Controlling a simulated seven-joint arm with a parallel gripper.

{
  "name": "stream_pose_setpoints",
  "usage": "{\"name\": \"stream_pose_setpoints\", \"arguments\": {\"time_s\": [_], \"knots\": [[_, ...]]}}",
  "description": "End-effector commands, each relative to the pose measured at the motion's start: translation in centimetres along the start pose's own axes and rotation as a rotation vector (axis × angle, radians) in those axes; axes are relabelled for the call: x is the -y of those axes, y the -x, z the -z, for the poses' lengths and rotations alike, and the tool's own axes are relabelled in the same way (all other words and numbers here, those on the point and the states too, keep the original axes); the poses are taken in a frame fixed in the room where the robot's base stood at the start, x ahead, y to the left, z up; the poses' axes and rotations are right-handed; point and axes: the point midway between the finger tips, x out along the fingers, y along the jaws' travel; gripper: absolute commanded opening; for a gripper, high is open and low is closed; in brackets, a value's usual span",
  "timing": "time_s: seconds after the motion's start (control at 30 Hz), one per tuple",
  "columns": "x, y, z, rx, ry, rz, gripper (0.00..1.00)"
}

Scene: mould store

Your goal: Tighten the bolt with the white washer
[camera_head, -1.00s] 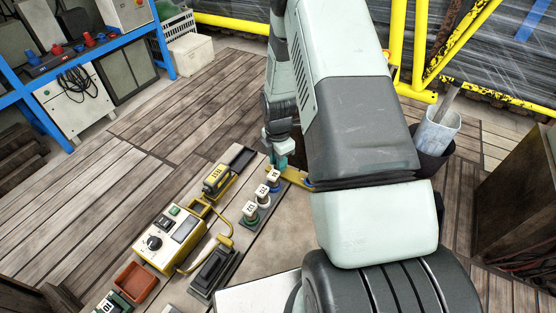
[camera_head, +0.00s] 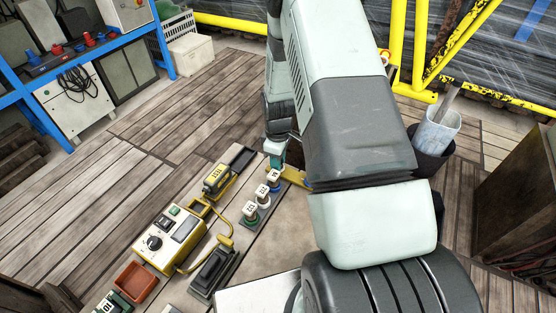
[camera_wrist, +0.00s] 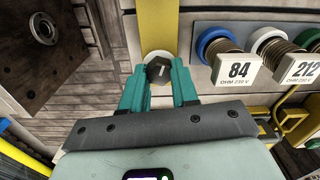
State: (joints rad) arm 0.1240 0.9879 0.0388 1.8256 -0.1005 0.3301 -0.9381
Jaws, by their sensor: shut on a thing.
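In the wrist view, a dark hexagonal bolt head (camera_wrist: 159,70) sits between the teal fingers of my gripper (camera_wrist: 160,84), which is shut on it. A white washer (camera_wrist: 155,55) shows behind the head, against a yellow bar (camera_wrist: 157,22). The bolt's shank is hidden. In the head view, my gripper (camera_head: 277,161) is at the far end of the worktop, beside the yellow bar (camera_head: 294,175); my arm covers much of that area, and the bolt cannot be made out there.
Wire coils tagged 84 (camera_wrist: 238,70) and 212 (camera_wrist: 302,67) stand close right of the fingers in the wrist view. A brown block with a metal disc (camera_wrist: 43,28) is at upper left. In the head view, a yellow-cased meter (camera_head: 170,239) and orange tray (camera_head: 135,282) occupy the worktop.

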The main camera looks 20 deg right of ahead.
Motion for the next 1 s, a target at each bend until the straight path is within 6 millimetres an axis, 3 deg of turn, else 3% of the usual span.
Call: {"name": "stream_pose_setpoints", "arguments": {"time_s": [1.0], "knots": [[-0.06, 0.23, 0.20, -0.003, -0.964, 0.000, 0.00]]}}
